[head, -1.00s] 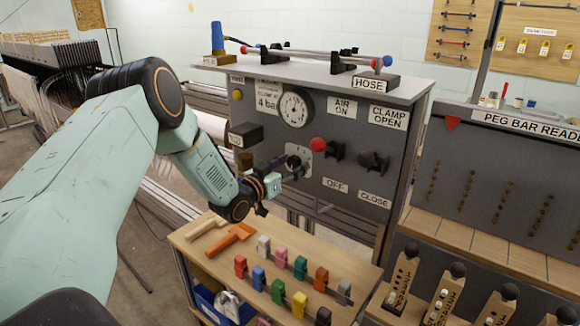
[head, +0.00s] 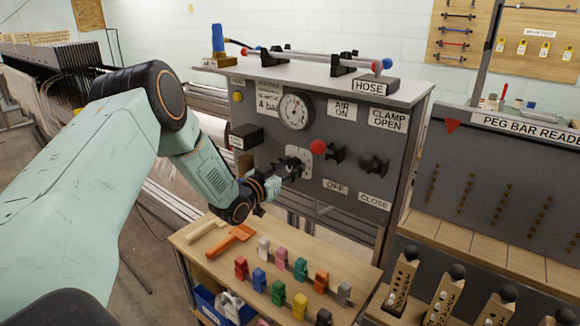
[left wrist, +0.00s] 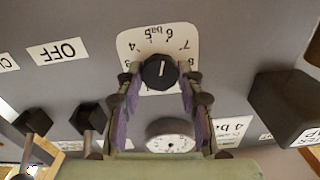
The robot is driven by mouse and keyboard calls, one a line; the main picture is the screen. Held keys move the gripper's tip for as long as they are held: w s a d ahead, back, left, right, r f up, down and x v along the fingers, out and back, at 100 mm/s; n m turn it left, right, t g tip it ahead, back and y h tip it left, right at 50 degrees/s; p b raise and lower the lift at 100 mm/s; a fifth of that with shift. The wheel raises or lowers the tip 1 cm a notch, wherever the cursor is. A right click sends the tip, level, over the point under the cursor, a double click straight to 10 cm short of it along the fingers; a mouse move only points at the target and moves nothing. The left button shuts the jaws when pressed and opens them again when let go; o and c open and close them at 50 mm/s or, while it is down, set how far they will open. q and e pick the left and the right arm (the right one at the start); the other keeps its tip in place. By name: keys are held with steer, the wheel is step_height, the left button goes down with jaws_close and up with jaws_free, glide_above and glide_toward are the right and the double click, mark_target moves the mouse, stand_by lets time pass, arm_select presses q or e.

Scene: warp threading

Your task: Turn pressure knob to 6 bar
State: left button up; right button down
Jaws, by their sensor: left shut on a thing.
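The black pressure knob (left wrist: 160,72) sits on a white numbered dial plate (left wrist: 128,42) on the grey panel. The knob's white mark points up, roughly towards the 6. My left gripper (left wrist: 160,78) is shut on the knob, one finger on each side. In the head view my left gripper (head: 289,166) reaches the plate (head: 302,151) and hides most of the knob. The round gauge (head: 296,110) is above, beside a "4 bar" card (head: 268,102). My right gripper is not in view.
A red-ball lever (head: 318,147) and a black clamp handle (head: 373,164) project from the panel right of the knob. A dark box (head: 245,136) projects to its left. Below stands a wooden table (head: 205,262) with coloured pieces and an orange-handled tool (head: 232,240).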

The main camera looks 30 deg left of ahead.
arm_select(q)
steer(key=shift+m, duration=0.5)
steer(key=o, duration=1.2)
steer(key=shift+w, duration=0.1)
steer(key=shift+c, duration=0.2)
steer(key=shift+s, duration=0.2)
steer(key=s, duration=1.1)
steer(key=shift+s+a, duration=0.4)
steer(key=shift+a, duration=0.05)
steer(key=shift+w, duration=0.1)
